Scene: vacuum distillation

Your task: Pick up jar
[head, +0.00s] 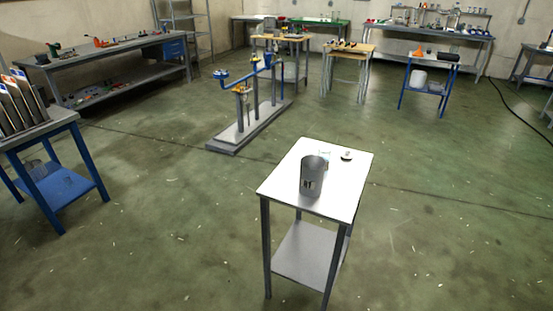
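A grey, cylindrical, open-topped container (313,178) stands upright near the middle of a small white-topped table (345,205) in the head view. It has a small dark-and-light marking low on its front. Just behind it is a small pale bluish, see-through object (325,157), partly hidden by the container; it may be a glass jar. A small flat round object (347,155) lies to its right. I cannot tell for sure which of these is the jar. Neither of my grippers shows in this view.
A blue table (62,190) with upright panels stands at the left. Behind the white table is a low grey platform (225,140) with posts and blue arms. Workbenches line the back. Green floor is clear around the white table, and a black cable lies at the right.

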